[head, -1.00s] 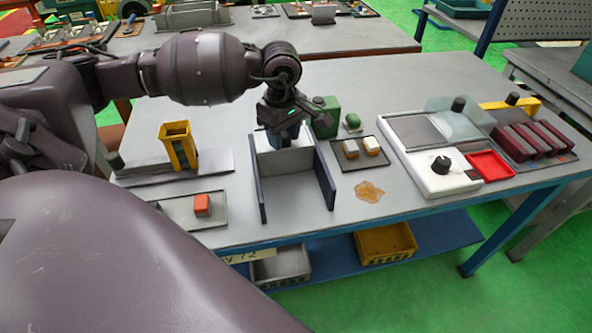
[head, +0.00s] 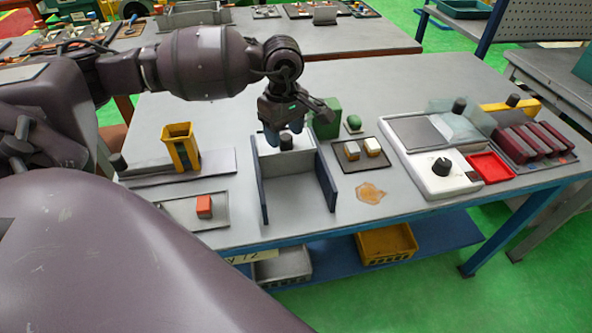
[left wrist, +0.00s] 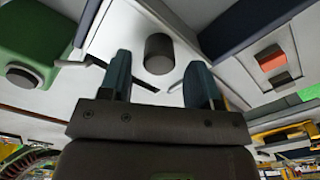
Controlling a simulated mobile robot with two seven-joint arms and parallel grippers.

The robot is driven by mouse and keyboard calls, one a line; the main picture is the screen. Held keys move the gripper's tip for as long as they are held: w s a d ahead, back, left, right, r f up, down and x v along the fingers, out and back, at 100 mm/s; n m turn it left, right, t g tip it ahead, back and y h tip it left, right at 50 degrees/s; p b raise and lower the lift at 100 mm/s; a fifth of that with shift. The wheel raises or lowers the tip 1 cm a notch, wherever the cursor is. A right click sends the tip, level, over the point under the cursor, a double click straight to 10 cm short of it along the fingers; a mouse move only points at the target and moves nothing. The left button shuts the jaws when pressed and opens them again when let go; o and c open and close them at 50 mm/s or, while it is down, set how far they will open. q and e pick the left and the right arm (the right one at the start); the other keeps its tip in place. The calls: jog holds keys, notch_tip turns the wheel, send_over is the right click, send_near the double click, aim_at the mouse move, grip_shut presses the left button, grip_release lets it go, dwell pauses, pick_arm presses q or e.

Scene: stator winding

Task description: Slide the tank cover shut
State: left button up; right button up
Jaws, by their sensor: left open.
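A pale panel with a dark round knob (head: 286,142) lies at the back of the bay between two dark blue walls (head: 326,180); I take this panel to be the tank cover. The knob also shows in the left wrist view (left wrist: 158,54), standing on the pale surface between the fingertips and beyond them. My left gripper (head: 284,130) is open and empty just above the knob, apart from it as far as I can tell. The front of the bay between the walls shows a bare light floor. My right gripper is not in view.
A green box (head: 327,118) stands close behind the right wall. A tray with two small blocks (head: 352,150) and an amber patch (head: 370,193) lie to the right. A yellow holder (head: 180,146) and a red block (head: 204,206) are to the left. A white unit (head: 435,180) stands further right.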

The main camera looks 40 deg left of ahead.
aim_at(286, 136)
pick_arm(q)
jog(key=shift+w+d+r+p, duration=0.1)
jog(key=shift+r+p, duration=0.5)
jog(key=shift+r, duration=1.5)
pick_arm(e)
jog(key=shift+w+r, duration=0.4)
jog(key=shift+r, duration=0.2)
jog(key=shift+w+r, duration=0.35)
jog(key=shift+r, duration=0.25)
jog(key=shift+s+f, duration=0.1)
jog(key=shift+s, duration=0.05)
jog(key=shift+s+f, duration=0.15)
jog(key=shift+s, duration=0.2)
